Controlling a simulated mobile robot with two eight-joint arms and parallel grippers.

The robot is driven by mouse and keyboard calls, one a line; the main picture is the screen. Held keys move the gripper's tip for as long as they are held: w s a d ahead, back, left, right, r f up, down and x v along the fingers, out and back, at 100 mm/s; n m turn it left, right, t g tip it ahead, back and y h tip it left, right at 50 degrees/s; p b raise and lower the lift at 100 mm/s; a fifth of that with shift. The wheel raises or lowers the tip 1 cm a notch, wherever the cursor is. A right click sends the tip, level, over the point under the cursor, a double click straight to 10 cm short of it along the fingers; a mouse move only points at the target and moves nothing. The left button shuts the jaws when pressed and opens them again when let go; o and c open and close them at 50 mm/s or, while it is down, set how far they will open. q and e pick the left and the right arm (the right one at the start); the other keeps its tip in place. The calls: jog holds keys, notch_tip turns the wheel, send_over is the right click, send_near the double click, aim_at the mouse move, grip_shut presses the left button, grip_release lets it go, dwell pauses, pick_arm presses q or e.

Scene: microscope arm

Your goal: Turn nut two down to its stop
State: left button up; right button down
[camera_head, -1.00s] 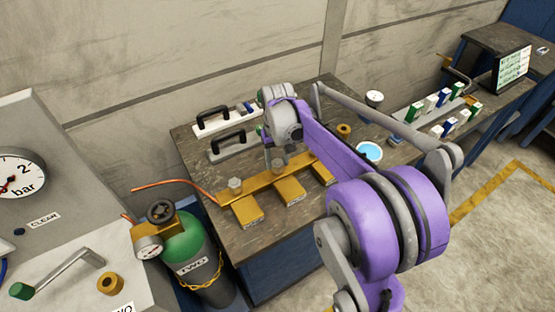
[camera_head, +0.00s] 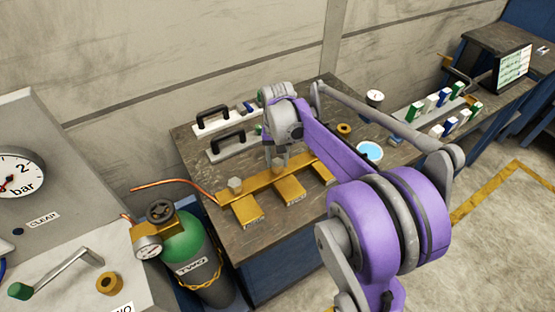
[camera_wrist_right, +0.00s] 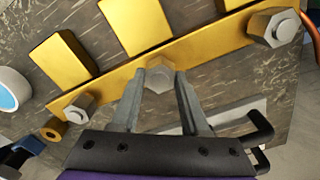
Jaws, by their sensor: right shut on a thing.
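A brass bar (camera_head: 256,181) with three brass tabs lies on the bench, with hex nuts along it. My right gripper (camera_head: 278,168) reaches down onto the middle nut, which I take as nut two (camera_wrist_right: 160,74). In the right wrist view, the gripper's two fingers (camera_wrist_right: 163,80) stand on either side of this grey hex nut and are shut on it. One end nut (camera_head: 235,185) is clear of the gripper; it also shows in the wrist view (camera_wrist_right: 275,27). The other end nut (camera_wrist_right: 78,107) is hidden by my arm in the head view. My left gripper is out of view.
Two panels with black handles (camera_head: 228,142) lie behind the bar. A green cylinder (camera_head: 186,246) stands left of the bench. A blue-filled dish (camera_head: 369,151) and a brass ring (camera_head: 344,129) are to the right.

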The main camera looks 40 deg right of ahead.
aim_at(278, 162)
jog(key=m, duration=0.6)
jog(key=shift+b, duration=0.3)
jog(key=m, duration=0.5)
jog(key=shift+m, duration=0.3)
jog(key=shift+c, duration=2)
grip_release()
notch_tip(278, 162, up, 11)
jog(key=shift+f, duration=0.1)
